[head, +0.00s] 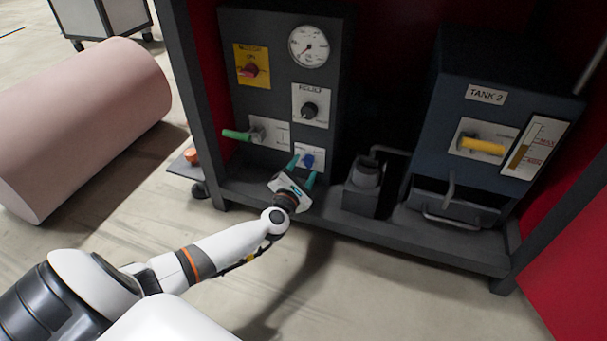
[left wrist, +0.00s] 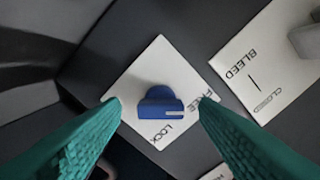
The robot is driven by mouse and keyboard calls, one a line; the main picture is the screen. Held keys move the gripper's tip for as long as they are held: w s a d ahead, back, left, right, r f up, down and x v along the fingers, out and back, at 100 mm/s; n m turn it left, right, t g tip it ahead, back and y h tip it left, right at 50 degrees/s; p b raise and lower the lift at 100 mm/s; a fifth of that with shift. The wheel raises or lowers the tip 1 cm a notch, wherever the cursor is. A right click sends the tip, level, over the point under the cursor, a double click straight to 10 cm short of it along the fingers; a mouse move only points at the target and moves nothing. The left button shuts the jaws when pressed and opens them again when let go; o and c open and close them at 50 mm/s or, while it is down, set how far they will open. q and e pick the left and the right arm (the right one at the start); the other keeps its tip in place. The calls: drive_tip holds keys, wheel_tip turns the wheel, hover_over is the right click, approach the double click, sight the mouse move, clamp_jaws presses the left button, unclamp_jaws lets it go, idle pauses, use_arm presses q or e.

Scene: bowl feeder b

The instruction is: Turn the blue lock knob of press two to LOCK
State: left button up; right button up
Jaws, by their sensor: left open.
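The blue lock knob (head: 308,160) sits on a small white plate low on the dark control panel (head: 270,105). In the left wrist view the blue knob (left wrist: 160,103) is near the middle. Its plate (left wrist: 160,60) reads FREE to the right and LOCK below. A small white mark shows on the right part of the knob's bar; which word it points at I cannot tell. My left gripper (head: 304,172) is at the knob, open. Its teal fingers (left wrist: 160,105) stand on either side of the knob, with gaps between. My right gripper is out of view.
Above the knob are a black relief knob (head: 309,110), a gauge (head: 308,46) and a yellow-plated red switch (head: 251,70). A green lever (head: 237,134) sticks out to the left.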

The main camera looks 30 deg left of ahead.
use_arm(q)
drive_tip(key=shift+w+a, duration=0.1)
drive_tip(key=shift+w, duration=0.3)
drive_tip(key=shift+c, duration=0.5)
